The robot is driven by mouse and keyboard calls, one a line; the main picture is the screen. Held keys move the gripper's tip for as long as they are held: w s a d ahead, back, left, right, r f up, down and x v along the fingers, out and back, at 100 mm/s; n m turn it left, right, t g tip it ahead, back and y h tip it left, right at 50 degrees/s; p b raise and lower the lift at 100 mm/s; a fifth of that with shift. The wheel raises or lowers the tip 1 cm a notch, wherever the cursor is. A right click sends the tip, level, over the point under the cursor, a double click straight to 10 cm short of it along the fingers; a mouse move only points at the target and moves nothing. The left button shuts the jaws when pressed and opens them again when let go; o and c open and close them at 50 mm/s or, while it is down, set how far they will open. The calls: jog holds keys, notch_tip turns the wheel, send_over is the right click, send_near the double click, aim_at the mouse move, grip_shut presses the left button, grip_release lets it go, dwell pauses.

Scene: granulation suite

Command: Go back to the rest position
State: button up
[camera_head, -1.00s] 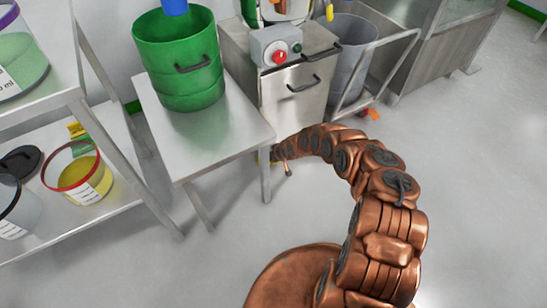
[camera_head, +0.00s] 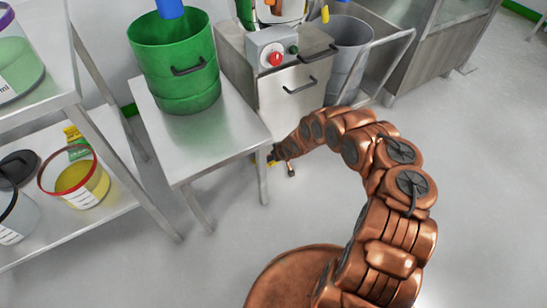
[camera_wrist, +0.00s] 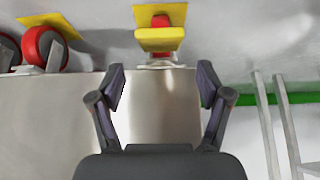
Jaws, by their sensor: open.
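My gripper (camera_wrist: 162,82) shows in the wrist view with its two dark fingers spread wide and nothing between them. Behind it in that view is a plain metal surface (camera_wrist: 160,115), apparently the steel cabinet. In the head view my copper arm curves from the bottom up to the steel cabinet (camera_head: 290,88), and its far end is low, near the floor beside the small table. The gripper itself is too small and hidden there to read.
A steel table (camera_head: 215,130) carries a green drum (camera_head: 175,65). A shelf with tubs stands left. The cabinet has a control box (camera_head: 272,48); a grey bin (camera_head: 345,60) is behind a rail. Floor at right is clear. A red caster (camera_wrist: 42,45) shows in the wrist view.

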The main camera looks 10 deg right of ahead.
jog(key=shift+s+r, duration=0.2)
jog(key=shift+s, duration=0.05)
jog(key=shift+d, duration=0.1)
dwell(0.4)
